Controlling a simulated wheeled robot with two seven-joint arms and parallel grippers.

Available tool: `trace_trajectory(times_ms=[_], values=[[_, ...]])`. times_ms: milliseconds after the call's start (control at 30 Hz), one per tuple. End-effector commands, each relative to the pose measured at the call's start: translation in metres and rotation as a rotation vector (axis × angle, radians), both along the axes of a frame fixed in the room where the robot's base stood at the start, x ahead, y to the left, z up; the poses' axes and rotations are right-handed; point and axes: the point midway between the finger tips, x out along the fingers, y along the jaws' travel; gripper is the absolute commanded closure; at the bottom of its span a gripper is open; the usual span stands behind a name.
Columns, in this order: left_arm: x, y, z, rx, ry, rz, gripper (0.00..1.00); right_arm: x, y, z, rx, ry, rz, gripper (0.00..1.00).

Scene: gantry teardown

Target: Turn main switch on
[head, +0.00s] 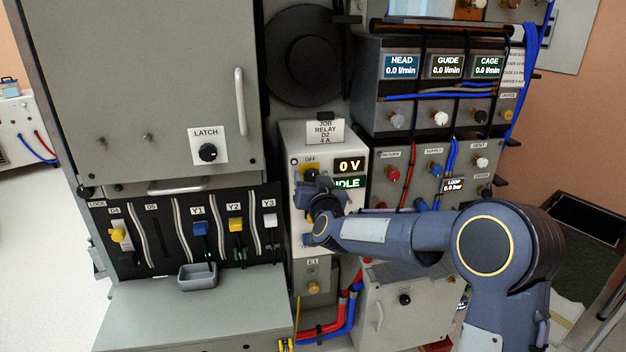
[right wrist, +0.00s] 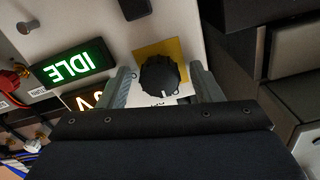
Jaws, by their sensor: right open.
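The main switch is a black ridged knob on a yellow plate, seen in the right wrist view (right wrist: 160,77). In the head view the switch (head: 310,173) is partly hidden by my right gripper, with an OFF label above it. My right gripper (head: 316,188) is open in front of the switch panel (head: 293,130). In the right wrist view its two fingers (right wrist: 163,72) stand on either side of the knob. I cannot tell whether they touch it. My left gripper is not in view.
Displays beside the switch read 0 V (head: 349,165) and IDLE (right wrist: 73,62). A LATCH knob (head: 208,152) and a connector row (head: 160,240) lie left. Red and blue hoses (head: 345,305) run below.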

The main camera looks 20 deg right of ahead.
Motion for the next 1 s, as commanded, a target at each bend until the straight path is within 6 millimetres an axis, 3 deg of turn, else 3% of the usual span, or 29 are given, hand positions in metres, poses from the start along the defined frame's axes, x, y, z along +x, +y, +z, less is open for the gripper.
trace_trajectory(times_ms=[167, 500, 767, 1000], values=[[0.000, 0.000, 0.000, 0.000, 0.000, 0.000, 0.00, 0.000, 0.000, 0.000, 0.000, 0.001, 0.000, 0.41], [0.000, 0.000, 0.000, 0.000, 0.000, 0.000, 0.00, 0.000, 0.000, 0.000, 0.000, 0.001, 0.000, 0.85], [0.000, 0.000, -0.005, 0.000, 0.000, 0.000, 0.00, 0.000, 0.000, -0.002, 0.025, -0.001, 0.001, 0.86], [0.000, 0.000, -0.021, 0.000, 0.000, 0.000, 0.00, 0.000, 0.000, -0.004, 0.140, -0.009, 0.000, 0.86]])
